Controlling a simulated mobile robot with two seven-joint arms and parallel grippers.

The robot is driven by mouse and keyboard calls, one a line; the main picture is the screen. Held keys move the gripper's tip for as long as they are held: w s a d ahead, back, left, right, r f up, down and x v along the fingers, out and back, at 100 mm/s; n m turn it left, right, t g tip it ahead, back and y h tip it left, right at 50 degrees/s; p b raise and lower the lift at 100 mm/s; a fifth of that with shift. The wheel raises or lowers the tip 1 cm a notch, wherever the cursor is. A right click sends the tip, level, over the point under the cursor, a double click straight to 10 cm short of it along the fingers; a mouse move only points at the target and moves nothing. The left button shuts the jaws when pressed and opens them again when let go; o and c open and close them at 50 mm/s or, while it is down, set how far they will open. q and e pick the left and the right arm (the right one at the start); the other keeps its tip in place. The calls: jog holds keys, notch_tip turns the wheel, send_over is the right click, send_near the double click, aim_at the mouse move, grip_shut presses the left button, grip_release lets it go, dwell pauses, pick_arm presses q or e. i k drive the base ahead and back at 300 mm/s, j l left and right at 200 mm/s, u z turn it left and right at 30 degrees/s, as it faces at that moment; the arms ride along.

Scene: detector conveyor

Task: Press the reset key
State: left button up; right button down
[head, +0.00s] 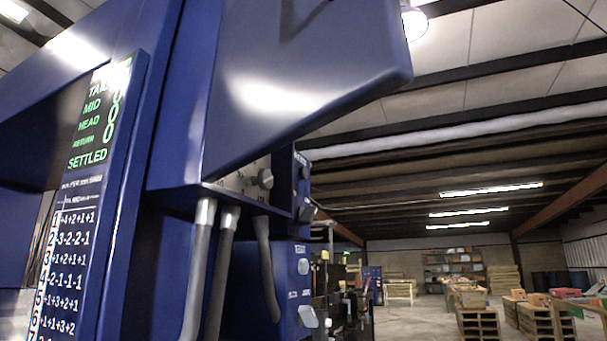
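The tall blue machine (300,70) fills the left and centre of the head view, close to me. A lower blue box (286,290) on its right side carries a small pale round key (303,267) under a short label, and a larger pale tilted key or lever (308,316) below it. The labels are too small and slanted to read surely, so I cannot tell which one is the reset key. A grey knob (265,179) sits on a panel above, partly under the overhanging hood. Neither of my grippers is in view.
A display (95,125) on the left shows green words, including HEAD and SETTLED, above a numbered chart (67,270). Grey cables (219,265) hang before the blue box. Open warehouse floor lies right, with wooden pallets (478,322) and shelves (455,263) farther off.

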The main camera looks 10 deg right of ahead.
aim_at(302, 172)
jog(key=k, duration=0.7)
jog(key=u, duration=1.8)
jog(key=k+l, duration=0.1)
jog(key=l, duration=0.6)
jog(key=k+l, duration=0.1)
jog(key=l, duration=1.3)
jog(key=k+l, duration=0.15)
jog(key=l, duration=0.55)
